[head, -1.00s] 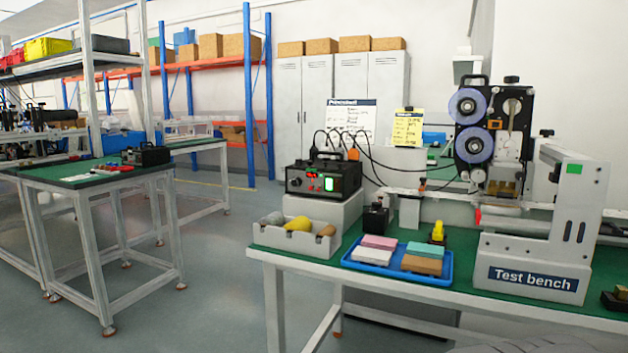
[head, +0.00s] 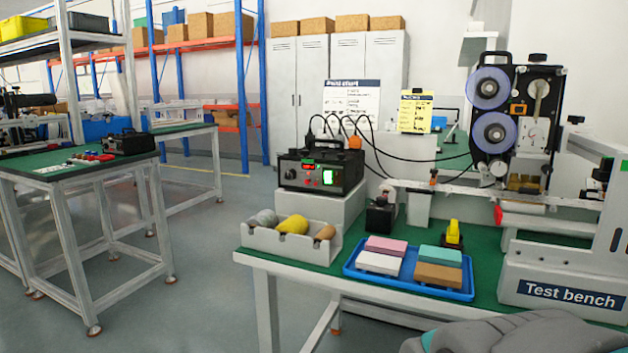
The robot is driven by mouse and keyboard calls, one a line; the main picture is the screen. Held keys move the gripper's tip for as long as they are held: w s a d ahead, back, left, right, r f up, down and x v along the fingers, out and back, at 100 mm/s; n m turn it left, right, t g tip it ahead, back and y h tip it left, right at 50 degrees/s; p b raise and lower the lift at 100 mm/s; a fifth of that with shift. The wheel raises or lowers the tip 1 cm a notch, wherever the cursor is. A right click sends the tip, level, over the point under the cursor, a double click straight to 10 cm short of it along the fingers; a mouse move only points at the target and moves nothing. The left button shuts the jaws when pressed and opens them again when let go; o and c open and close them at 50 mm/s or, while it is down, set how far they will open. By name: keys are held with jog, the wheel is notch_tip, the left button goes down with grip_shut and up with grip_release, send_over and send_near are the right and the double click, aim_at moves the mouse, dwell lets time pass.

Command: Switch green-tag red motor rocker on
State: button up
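A black control box (head: 320,172) stands on a white block at the left of the test bench. Its front has a bright green lit patch (head: 328,177), a small green mark (head: 308,161) and small red parts (head: 312,181). They are too small to tell which is the motor rocker or how it is set. A green tag (head: 607,165) also sits on the grey bench machine at the right edge, and a red part (head: 498,215) shows lower on that machine. A grey and teal part of my arm shows at the bottom right. My gripper's fingers are not in view.
A blue tray (head: 350,268) with coloured blocks and a white bin (head: 256,240) with rounded pieces lie before the box. A yellow-topped device (head: 453,235) stands behind the tray. Another table (head: 45,180) stands left; the floor between is clear.

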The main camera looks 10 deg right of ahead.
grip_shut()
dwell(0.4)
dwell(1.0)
